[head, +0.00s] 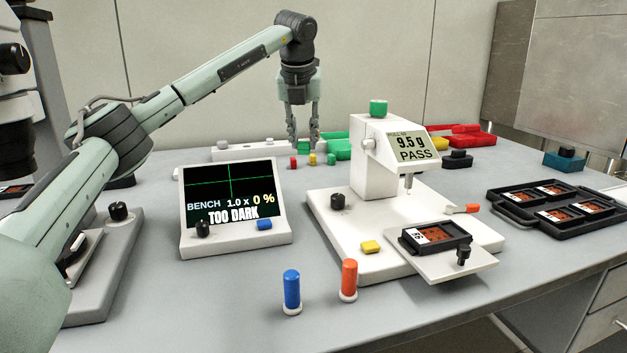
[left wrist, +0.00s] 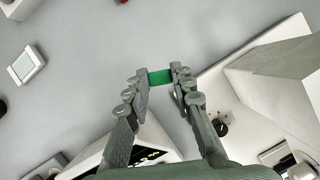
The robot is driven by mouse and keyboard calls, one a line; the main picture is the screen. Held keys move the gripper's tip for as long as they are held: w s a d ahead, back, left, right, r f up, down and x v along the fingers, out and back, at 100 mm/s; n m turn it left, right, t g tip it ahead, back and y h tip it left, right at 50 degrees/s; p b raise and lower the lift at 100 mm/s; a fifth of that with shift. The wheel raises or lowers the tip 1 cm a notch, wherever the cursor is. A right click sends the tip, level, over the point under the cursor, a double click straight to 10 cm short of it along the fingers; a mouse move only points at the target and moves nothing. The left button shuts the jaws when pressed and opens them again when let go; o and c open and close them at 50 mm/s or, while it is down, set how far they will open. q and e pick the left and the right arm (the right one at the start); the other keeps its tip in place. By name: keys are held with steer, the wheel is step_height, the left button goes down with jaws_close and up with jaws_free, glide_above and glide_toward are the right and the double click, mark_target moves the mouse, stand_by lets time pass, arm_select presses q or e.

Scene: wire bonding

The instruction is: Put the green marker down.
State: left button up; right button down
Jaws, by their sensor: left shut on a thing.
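My left gripper (head: 304,142) is over the back of the bench, pointing down, its fingers shut on the green marker (head: 304,148). In the left wrist view the marker (left wrist: 160,77) shows as a green band across the space between the fingertips (left wrist: 160,80); its ends are partly covered by them. In that view there is grey table beyond it. I cannot tell whether its lower end touches the table. A blue marker (head: 292,290) and an orange marker (head: 349,278) stand upright in small white bases at the front. My right gripper is not in view.
A display reading "TOO DARK" (head: 232,190) stands at front left of the gripper. A white pull tester (head: 375,170) stands to its right. Small red (head: 293,162), yellow (head: 312,159) and green (head: 331,159) pieces are close below. Black trays (head: 510,213) lie at right.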

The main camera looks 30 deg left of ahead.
mark_target(303, 153)
arm_select(q)
steer(key=shift+w+a, duration=0.15)
steer(key=shift+w, duration=0.05)
steer(key=shift+f, duration=0.4)
step_height(303, 153, down, 5)
steer(key=shift+r, duration=0.2)
steer(key=shift+f, duration=2.2)
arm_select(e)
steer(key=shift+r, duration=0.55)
arm_select(q)
steer(key=shift+f+b, duration=0.15)
steer(key=shift+b, duration=0.15)
steer(key=o, duration=0.7)
steer(key=shift+o, duration=0.2)
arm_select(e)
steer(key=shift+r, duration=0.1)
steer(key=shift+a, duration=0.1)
